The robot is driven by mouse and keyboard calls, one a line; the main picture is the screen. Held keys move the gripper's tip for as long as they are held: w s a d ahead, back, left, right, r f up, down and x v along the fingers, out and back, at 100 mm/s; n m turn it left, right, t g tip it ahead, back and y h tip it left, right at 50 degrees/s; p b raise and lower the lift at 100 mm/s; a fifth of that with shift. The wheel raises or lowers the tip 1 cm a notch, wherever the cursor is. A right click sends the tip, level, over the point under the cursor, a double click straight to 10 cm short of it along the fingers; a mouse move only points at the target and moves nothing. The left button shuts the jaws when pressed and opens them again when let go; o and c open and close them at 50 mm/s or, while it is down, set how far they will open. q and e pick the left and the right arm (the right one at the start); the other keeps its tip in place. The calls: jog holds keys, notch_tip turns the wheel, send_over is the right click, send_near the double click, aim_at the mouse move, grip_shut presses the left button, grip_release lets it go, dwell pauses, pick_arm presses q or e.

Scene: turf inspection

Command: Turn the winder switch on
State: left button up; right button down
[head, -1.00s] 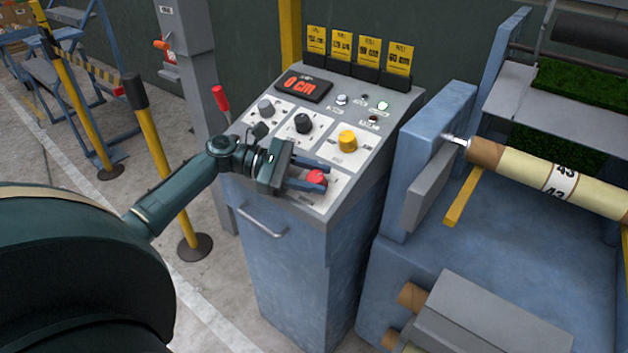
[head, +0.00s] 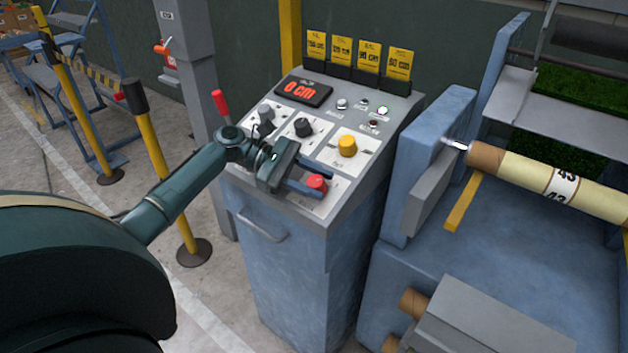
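The grey sloped control panel (head: 268,195) on a blue cabinet carries a grey knob (head: 266,112), a black knob (head: 303,127), a yellow knob (head: 347,146) and a red knob (head: 317,183). Their labels are too small to read, so I cannot tell which is the winder switch. My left gripper (head: 312,184) is low over the panel, with its two fingers at either side of the red knob. I cannot tell whether they press on it. The gripper and wrist hide part of the panel left of the red knob. My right gripper is out of view.
Several yellow cards (head: 341,50) stand behind the panel. A red-tipped lever (head: 220,101) rises at its left. A blue machine with a roll (head: 545,180) stands close on the right.

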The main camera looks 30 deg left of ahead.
pick_arm(q)
jog(key=o, duration=0.4)
jog(key=shift+c, duration=0.2)
jog(key=shift+a, duration=0.1)
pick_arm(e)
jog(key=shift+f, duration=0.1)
pick_arm(q)
jog(key=shift+s+a, duration=0.1)
jog(key=shift+a, duration=0.25)
jog(key=b+v, duration=0.2)
jog(key=v, duration=0.9)
jog(key=shift+r, duration=0.1)
jog(key=shift+s+a+r, duration=0.15)
jog(key=shift+a, duration=0.35)
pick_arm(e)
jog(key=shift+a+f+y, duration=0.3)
pick_arm(q)
jog(key=shift+s, duration=0.1)
